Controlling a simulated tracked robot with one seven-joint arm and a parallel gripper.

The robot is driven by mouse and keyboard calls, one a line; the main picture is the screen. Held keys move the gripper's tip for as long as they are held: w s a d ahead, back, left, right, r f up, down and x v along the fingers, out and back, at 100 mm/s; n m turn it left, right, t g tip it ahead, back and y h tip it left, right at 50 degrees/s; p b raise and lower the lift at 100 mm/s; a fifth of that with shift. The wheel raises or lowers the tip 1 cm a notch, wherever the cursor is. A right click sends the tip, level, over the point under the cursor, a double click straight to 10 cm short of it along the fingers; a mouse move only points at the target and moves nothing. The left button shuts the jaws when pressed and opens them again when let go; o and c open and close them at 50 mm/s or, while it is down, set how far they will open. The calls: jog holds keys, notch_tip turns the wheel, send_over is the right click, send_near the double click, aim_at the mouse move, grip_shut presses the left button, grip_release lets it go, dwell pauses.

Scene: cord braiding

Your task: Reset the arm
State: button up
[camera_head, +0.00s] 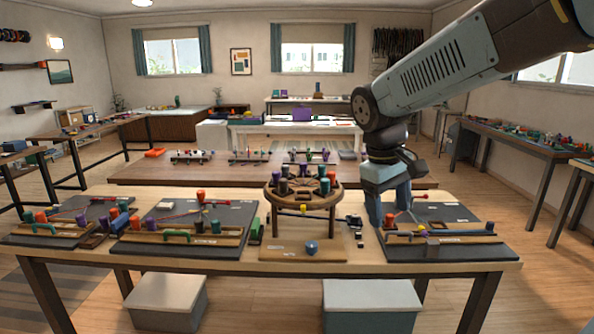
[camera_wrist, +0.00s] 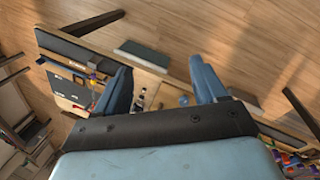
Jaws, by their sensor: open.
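The dark board (camera_head: 478,247) on the right holds a wooden rack with small coloured pieces. Whether my fingers touch the table is not clear.
Two more dark boards (camera_head: 232,244) with bobbins, clamps and cords lie on the left of the wooden table (camera_head: 345,265). Two lidded boxes (camera_head: 372,298) stand under its front edge. A second bench (camera_head: 135,172) is behind. Side tables (camera_head: 545,146) line the right wall.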

jog(key=s+d+r+m+t+y, duration=0.1)
jog(key=s+d+m+t, duration=0.1)
jog(key=s, duration=0.4)
jog(key=s+d+r+m+t+y, duration=0.1)
jog(key=s+d+m+t, duration=0.2)
jog(key=s, duration=0.3)
jog(key=shift+m, duration=0.3)
